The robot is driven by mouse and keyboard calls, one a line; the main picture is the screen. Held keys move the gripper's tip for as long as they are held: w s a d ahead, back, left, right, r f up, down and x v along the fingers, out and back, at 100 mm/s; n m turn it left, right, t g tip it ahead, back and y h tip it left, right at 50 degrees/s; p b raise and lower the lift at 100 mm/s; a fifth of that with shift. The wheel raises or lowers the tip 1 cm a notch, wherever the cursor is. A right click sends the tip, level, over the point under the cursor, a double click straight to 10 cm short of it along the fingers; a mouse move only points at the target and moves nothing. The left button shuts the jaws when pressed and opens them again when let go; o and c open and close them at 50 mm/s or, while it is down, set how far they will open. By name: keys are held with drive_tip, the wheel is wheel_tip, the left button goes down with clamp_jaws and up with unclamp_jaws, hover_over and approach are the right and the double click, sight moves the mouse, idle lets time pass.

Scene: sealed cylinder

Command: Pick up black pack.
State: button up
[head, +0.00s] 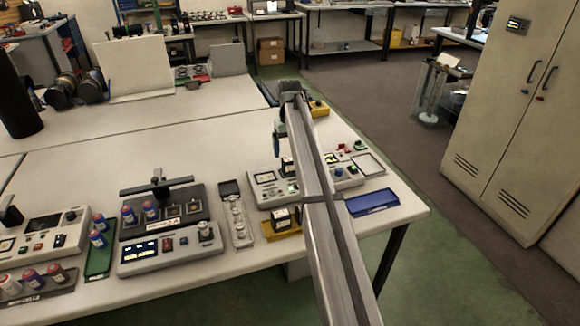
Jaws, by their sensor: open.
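A small dark block with a pale face (281,218) sits on a yellow tray (272,235) at the front of the table. A second dark block (287,167) shows by the grey control device (263,193), partly beside my arm. I cannot tell for certain which of these is the black pack. My gripper (279,150) hangs from the arm's far end, above the back of that device. It is small and partly hidden by the arm; it is open and I see nothing held in it.
A blue tray (373,203) lies near the right table edge. A narrow clear-topped holder (236,215) and a device with a black crossbar (165,225) stand to the left. A green rack with capped cells (101,250) is farther left.

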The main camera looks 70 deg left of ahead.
sight(290, 159)
drive_tip(key=shift+f, duration=3.15)
drive_tip(key=shift+c, duration=0.2)
drive_tip(key=shift+r, duration=0.1)
drive_tip(key=c, duration=1.3)
